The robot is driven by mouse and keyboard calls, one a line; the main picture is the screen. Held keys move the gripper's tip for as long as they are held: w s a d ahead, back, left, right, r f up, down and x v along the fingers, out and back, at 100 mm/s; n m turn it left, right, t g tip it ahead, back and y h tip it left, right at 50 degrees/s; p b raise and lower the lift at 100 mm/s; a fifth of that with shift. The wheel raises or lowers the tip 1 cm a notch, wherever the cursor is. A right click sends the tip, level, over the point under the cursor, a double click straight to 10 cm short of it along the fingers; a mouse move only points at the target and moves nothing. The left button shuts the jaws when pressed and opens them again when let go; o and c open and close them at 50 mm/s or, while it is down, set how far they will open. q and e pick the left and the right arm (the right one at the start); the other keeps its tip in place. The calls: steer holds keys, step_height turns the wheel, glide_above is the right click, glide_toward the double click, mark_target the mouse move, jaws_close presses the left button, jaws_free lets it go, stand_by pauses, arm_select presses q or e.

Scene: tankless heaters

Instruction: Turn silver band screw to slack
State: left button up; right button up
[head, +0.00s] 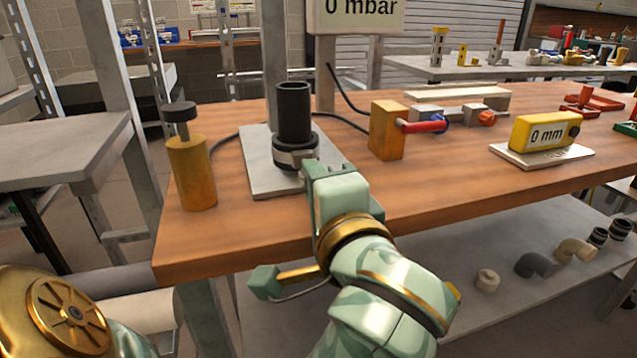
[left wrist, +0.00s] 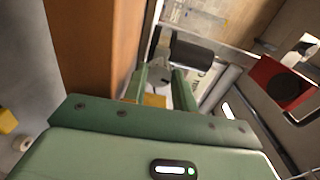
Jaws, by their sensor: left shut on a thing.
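A black upright pipe (head: 294,110) stands on a pale grey plate (head: 262,180) near the table's left end. A silver band (head: 295,154) goes around a black collar at its foot. My left gripper (head: 317,167) reaches in from the front, shut at the band's right side, where the band's screw sits. The gripper hides the screw in the head view. In the left wrist view the fingers (left wrist: 158,88) stand in front of a black cylinder (left wrist: 191,54); the screw cannot be made out there. My right gripper is not in view.
A yellow post with a black knob (head: 191,170) stands left of the plate. Right of it are a yellow block with a red handle (head: 386,130), a yellow 0 mm gauge (head: 540,132) and a 0 mbar display (head: 358,12). The table's front strip (head: 235,232) is clear.

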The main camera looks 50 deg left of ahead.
arm_select(q)
steer(key=shift+f, duration=0.15)
steer(key=o, duration=1)
steer(key=shift+d, duration=0.1)
steer(key=shift+c, duration=0.2)
